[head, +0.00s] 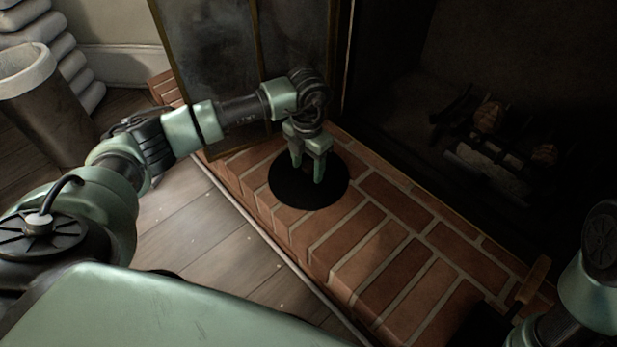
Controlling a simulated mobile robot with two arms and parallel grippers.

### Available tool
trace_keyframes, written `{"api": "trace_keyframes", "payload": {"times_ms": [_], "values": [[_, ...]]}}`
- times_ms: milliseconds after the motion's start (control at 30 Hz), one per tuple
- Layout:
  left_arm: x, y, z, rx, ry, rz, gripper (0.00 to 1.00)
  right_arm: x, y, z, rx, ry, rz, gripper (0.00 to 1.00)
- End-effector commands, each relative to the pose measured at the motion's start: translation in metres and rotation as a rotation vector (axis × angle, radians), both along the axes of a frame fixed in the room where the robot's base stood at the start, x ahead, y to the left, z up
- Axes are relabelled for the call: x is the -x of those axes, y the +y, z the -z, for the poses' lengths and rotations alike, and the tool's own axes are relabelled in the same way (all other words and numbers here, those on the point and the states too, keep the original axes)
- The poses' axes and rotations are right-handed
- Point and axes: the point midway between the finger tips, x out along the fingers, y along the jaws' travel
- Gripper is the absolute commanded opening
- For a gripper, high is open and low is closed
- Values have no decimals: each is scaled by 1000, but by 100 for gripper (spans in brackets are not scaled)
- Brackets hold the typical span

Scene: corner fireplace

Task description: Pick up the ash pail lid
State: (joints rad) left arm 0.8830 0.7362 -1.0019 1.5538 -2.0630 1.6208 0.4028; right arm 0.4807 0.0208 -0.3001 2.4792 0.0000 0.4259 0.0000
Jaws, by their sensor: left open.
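A flat, round black disc, which looks like the ash pail lid (300,196), lies on the brick hearth. My left gripper (307,172) points down over the disc with its two green fingers apart and nothing visible between them. The fingertips overlap the disc in the head view; I cannot tell whether they touch it. The gripper hides part of the disc's far side, and no knob or handle on it can be made out. Part of my right arm shows at the lower right, but its gripper does not.
The brick hearth (395,250) is mostly bare in the middle. A glass screen panel (210,45) stands close behind my left arm. The dark firebox holds logs (490,160). A dark object with a wooden handle (532,280) is at lower right. A bin (45,110) stands at left.

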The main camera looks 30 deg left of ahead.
Motion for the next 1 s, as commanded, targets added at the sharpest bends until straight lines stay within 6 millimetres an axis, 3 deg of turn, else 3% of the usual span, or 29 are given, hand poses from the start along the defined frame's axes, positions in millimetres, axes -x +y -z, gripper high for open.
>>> {"api": "trace_keyframes", "payload": {"times_ms": [200,400,767,900,1000], "values": [[0,0,0,1,-1,0,55,0,0,-1,0,-1,0,36],[0,0,0,1,0,0,0,0,0,-1,0,-1,0,36],[0,0,-3,1,-2,0,0,0,0,-2,-1,-2,0,36],[-1,-1,-14,2,-3,0,0,0,0,-7,-2,-2,-2,36],[-1,0,-29,2,-4,0,0,-13,-1,1,0,48,-1,36]]}}
